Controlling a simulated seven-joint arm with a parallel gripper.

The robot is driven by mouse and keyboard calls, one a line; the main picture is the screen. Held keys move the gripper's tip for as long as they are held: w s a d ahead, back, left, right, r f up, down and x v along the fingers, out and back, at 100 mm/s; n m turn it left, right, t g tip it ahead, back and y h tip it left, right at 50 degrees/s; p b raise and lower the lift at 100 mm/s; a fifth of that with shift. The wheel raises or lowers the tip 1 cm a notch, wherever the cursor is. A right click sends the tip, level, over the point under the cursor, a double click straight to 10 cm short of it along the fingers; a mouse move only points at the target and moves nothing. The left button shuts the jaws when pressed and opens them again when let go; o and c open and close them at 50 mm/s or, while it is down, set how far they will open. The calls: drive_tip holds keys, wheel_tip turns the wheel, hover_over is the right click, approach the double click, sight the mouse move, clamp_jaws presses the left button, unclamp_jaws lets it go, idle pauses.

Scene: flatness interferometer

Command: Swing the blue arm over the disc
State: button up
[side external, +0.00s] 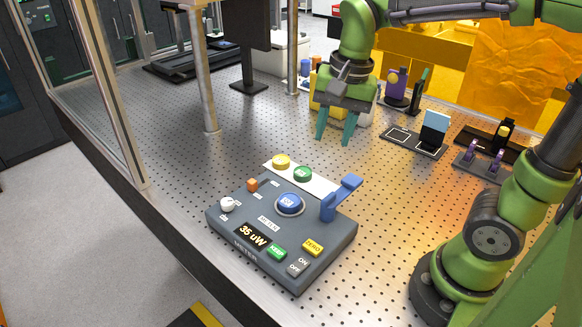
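The blue arm (342,197) stands at the right back of a grey meter box. It slants up and to the right, away from the disc. The blue disc (289,203) sits in a round dark-rimmed mount in the middle of the box top, uncovered. My gripper (336,138) points down, behind the box and above the table, apart from the blue arm. Its two teal fingers are spread with nothing visible between them.
Yellow (281,161) and green (303,173) caps sit on a white strip behind. A metal post (203,80) stands at back left. Optics mounts (484,155) stand right.

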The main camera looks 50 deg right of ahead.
sight(330, 196)
drive_tip(key=f+m, duration=0.2)
drive_tip(key=f, duration=0.3)
drive_tip(key=f+m+g, duration=0.1)
drive_tip(key=f+m, duration=0.1)
drive_tip(key=f, duration=0.3)
drive_tip(key=f+m, duration=0.2)
drive_tip(key=f, duration=0.3)
drive_tip(key=shift+s+d+g, duration=0.1)
drive_tip(key=shift+d+g, duration=0.15)
drive_tip(key=shift+g, duration=0.05)
clamp_jaws()
